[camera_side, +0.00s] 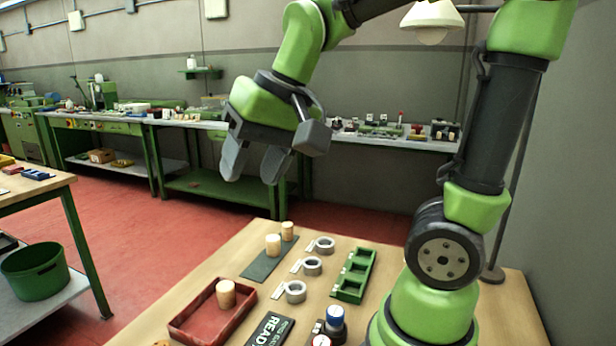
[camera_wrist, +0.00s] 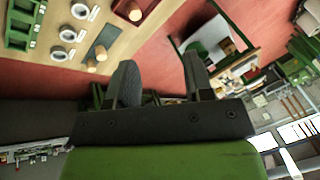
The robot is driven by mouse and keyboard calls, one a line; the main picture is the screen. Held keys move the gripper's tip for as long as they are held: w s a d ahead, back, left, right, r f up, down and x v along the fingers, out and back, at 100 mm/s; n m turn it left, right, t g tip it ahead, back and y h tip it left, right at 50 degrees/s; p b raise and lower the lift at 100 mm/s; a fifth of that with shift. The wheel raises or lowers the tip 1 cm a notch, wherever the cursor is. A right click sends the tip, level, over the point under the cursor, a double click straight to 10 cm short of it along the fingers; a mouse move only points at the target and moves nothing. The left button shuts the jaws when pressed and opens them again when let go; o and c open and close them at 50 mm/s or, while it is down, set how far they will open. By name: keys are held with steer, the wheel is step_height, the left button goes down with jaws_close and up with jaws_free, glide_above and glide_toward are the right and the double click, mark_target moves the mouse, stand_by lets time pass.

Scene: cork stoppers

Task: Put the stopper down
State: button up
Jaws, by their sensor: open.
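My gripper (camera_side: 252,176) is open and empty, raised high above the far side of the table. It also shows open in the wrist view (camera_wrist: 160,75). One cork stopper (camera_side: 226,293) stands upright in the red tray (camera_side: 186,331) at the table's front left. Two more stand on a dark green mat (camera_side: 256,268): a nearer stopper (camera_side: 273,245) and a farther stopper (camera_side: 287,231).
Several grey rings (camera_side: 312,265) with white labels stand in a row right of the mat. A dark sign (camera_side: 270,330) and a blue-capped container (camera_side: 335,317) are near the front edge. Air around my gripper is clear.

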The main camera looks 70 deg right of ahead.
steer(key=s+a+n+t, duration=0.1)
steer(key=s+n+t, duration=0.1)
steer(key=s, duration=0.6)
steer(key=shift+a+n+y, duration=0.3)
steer(key=shift+a, duration=0.1)
